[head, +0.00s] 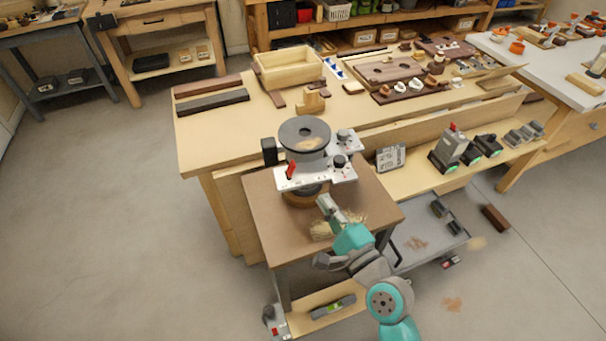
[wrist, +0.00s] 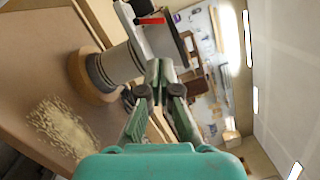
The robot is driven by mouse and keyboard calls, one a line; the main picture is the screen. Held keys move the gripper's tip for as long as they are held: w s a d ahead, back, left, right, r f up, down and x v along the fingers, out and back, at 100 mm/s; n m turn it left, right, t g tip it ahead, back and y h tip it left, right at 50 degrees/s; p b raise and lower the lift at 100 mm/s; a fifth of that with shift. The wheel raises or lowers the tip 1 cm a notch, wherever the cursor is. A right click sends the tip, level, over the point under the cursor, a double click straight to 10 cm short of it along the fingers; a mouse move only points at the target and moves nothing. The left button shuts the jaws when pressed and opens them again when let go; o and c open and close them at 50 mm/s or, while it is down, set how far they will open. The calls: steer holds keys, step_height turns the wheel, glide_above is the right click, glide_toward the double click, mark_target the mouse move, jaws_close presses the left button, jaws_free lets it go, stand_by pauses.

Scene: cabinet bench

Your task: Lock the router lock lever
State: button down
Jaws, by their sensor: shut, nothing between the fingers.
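The router (head: 305,140) stands on a small brown table, with a dark round top over a white plate. Its red lock lever (head: 291,170) sits at the plate's front left and points up at a slight tilt. In the wrist view the red lever (wrist: 150,20) shows at the top, on the light plate. My gripper (head: 325,203) is in front of and below the plate, near the wooden base. In the wrist view its fingertips (wrist: 160,70) are together and empty, apart from the lever. I cannot tell the lever's latch state.
A pile of wood shavings (head: 338,224) lies on the small table (head: 268,222) by my gripper. A black block (head: 269,151) stands left of the router. Behind is a workbench (head: 203,150) with a wooden box (head: 288,68) and boards. Open floor lies to the left.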

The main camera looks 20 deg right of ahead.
mark_target(295, 167)
steer(key=shift+w+r, duration=0.1)
steer(key=shift+w, duration=0.05)
steer(key=shift+w+a+r, duration=0.15)
steer(key=shift+w+a, duration=0.1)
steer(key=shift+w, duration=1.4)
steer(key=shift+w+a+r, duration=0.15)
steer(key=shift+w+a, duration=0.05)
steer(key=shift+w, duration=1.4)
steer(key=shift+w+a+r, duration=0.15)
steer(key=shift+w+a, duration=0.1)
steer(key=shift+w, duration=1.4)
steer(key=shift+a+r+n, duration=0.15)
steer(key=shift+r+n, duration=0.1)
steer(key=shift+n, duration=0.45)
steer(key=shift+a+r+n+g, duration=0.15)
steer(key=shift+a+n+g, duration=0.05)
steer(key=shift+n, duration=0.4)
steer(key=shift+a+r+n+g, duration=0.15)
steer(key=shift+n+g, duration=0.05)
steer(key=shift+n, duration=0.4)
steer(key=shift+a+r+n+g, duration=0.15)
steer(key=shift+a+n, duration=0.05)
steer(key=shift+n, duration=0.4)
steer(key=shift+a+r+n+g, duration=0.1)
steer(key=shift+a+n+g, duration=0.1)
steer(key=shift+n, duration=0.4)
steer(key=s+d, duration=0.1)
steer(key=s, duration=1)
steer(key=shift+s+d+r, duration=0.25)
steer(key=shift+s+d, duration=0.15)
